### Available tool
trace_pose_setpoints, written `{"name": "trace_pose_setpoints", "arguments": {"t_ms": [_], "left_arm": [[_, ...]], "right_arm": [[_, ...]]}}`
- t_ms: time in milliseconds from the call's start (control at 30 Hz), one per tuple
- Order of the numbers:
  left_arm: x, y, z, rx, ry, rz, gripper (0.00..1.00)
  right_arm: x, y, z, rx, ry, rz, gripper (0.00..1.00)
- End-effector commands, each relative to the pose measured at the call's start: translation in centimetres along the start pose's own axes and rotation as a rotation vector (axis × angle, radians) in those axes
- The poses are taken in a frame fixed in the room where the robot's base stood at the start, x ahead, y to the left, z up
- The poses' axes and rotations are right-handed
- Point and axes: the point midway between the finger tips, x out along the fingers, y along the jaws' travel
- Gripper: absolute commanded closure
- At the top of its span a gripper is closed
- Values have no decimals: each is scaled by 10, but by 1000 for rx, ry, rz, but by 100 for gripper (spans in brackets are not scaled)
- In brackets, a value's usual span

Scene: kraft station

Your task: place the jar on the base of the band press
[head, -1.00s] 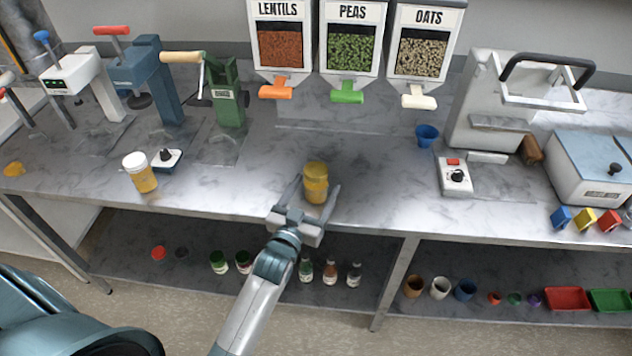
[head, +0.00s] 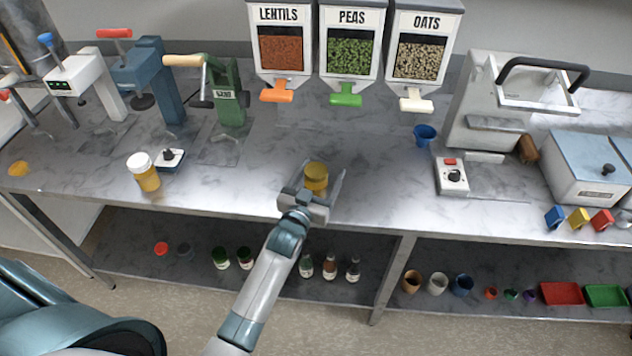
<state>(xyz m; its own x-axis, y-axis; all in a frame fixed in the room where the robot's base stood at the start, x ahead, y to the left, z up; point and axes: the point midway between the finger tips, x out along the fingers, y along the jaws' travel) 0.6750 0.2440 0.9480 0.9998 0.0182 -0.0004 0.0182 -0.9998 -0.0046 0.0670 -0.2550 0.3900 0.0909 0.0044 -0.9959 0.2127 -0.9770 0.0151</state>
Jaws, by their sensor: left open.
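A jar of yellow contents with a yellow lid (head: 316,174) stands upright on the bench near its front edge. My left gripper (head: 318,176) is open, with one finger on each side of this jar; its palm hides the jar's lower part. I cannot tell whether the fingers touch it. A second yellow jar with a white lid (head: 146,172) stands farther left. Several hand presses stand at the back left: a white one (head: 88,88), a blue one (head: 150,82) and a green one (head: 226,92). Their labels are too small to read, so I cannot tell which is the band press. My right gripper is not in view.
A small switch box (head: 170,159) sits beside the white-lidded jar. Lentil, pea and oat dispensers (head: 350,15) hang at the back. A blue cup (head: 424,135), control box (head: 452,176) and large white machine (head: 485,105) are at right. The bench between jars is clear.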

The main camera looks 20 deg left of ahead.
Motion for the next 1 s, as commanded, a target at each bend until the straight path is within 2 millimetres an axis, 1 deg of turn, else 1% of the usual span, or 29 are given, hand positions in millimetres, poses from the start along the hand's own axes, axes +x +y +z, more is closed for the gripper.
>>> {"name": "trace_pose_setpoints", "arguments": {"t_ms": [433, 467, 500, 567, 600, 667, 700, 1000], "left_arm": [[0, 0, 0, -1, 0, 0, 28], [0, 0, 0, -1, 0, 0, 33], [0, 0, 0, -1, 0, 0, 43], [0, 0, 0, -1, 0, 0, 57], [0, 0, 0, -1, 0, 0, 67], [0, 0, 0, -1, 0, 0, 81], [1, 0, -1, -1, 2, 0, 90], [1, 0, -3, -1, 3, 0, 90]], "right_arm": [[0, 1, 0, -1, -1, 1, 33], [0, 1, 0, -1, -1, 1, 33], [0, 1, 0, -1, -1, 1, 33], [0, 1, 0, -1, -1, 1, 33], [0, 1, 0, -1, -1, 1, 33], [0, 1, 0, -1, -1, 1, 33], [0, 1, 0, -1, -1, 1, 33], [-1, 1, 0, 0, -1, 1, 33]]}}
